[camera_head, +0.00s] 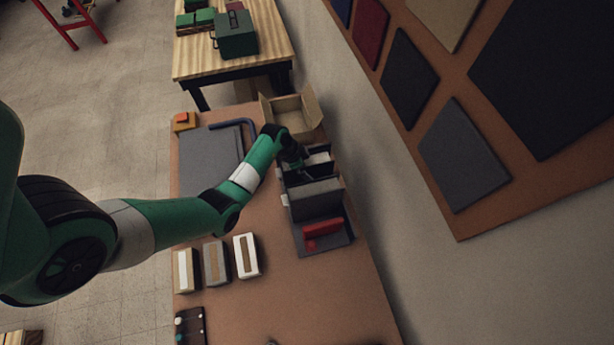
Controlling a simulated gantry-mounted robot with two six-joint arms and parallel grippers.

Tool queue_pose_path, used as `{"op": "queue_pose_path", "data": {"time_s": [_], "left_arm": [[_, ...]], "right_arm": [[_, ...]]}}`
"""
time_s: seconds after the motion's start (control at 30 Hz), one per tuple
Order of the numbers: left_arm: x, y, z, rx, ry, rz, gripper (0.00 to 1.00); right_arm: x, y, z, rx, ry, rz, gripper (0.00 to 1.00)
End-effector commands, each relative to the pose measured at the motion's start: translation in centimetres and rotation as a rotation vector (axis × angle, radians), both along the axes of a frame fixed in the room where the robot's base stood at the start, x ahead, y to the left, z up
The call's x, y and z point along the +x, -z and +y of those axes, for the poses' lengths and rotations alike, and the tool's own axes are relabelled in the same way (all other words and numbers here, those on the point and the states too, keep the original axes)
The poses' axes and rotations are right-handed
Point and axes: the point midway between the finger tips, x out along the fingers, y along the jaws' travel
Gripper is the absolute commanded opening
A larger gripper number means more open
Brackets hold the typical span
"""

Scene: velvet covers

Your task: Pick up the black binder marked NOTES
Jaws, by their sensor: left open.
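Several dark binders stand in a dark rack on the brown table, along its right side in the head view. One black binder (318,160) is at the far part of the row, beside my gripper. A bulkier dark grey binder or box (318,199) stands just nearer. No NOTES marking is legible at this size, so I cannot tell which binder bears it. My left gripper (303,172) is open and reaches down among the binders. Its fingertips are small and dark, and I cannot tell whether they touch a binder. My right gripper is not in view.
An open cardboard box (291,114) stands just beyond the rack. A red stapler-like object (323,233) lies at the rack's near end. Three small boxes (216,262) stand at the near left. A grey mat (208,160) lies at the far left. The wall is close on the right.

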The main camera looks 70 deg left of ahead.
Motion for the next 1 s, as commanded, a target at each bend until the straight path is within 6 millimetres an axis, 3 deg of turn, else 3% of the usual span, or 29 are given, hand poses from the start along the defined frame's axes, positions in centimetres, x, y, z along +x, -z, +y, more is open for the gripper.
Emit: {"op": "queue_pose_path", "data": {"time_s": [0.8,1.0], "left_arm": [[-0.02,0.42,-0.01,0.000,-0.001,0.000,1.00],[-0.03,0.41,-0.01,0.000,0.000,0.000,0.66]], "right_arm": [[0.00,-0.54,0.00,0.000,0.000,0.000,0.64],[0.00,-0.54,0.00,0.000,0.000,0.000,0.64]]}}
